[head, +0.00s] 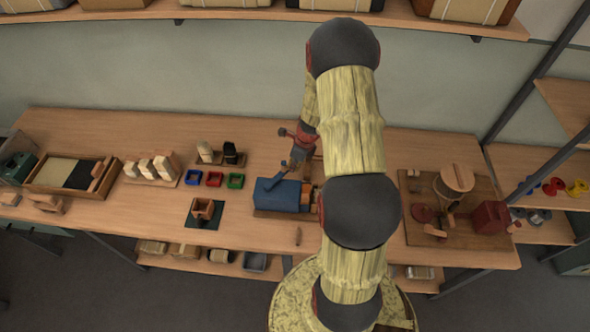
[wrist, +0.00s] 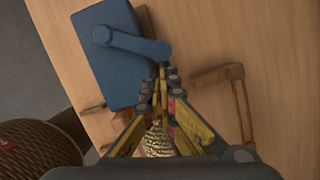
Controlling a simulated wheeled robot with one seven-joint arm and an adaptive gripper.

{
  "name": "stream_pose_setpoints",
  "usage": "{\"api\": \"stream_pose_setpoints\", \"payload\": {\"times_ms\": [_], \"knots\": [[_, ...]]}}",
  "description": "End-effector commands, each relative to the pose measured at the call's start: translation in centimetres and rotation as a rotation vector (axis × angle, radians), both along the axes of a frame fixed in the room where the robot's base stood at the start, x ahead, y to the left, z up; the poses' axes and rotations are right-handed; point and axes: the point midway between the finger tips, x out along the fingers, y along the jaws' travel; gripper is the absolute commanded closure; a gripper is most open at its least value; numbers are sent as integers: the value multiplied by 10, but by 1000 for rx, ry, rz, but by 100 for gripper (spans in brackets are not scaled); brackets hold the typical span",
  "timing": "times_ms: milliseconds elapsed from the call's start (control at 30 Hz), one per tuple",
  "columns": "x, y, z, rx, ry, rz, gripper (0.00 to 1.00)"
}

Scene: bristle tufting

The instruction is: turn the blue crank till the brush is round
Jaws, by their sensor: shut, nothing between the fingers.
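The blue box (head: 285,196) sits on the workbench just left of my arm. Its blue crank (head: 281,173) slants over the top; in the wrist view the crank (wrist: 135,43) runs across the blue box (wrist: 112,75) from a round knob at the left to an end near my fingertips. My gripper (wrist: 163,78) is shut and empty, its tips right beside that end; I cannot tell whether they touch it. In the head view my gripper (head: 296,158) is behind the box, partly hidden by my arm. I cannot make out the brush or its shape.
A brown wooden bracket-like piece (wrist: 236,92) lies right of my gripper in the wrist view. Small blue, red and green trays (head: 214,179) stand left of the box. A wooden board (head: 420,235) with a drum and red block is at right.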

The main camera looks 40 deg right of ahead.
Motion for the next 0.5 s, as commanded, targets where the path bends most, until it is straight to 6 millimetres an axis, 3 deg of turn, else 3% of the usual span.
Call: {"api": "stream_pose_setpoints", "payload": {"times_ms": [500], "knots": [[53,-2,0,0,-1,480,100]]}}
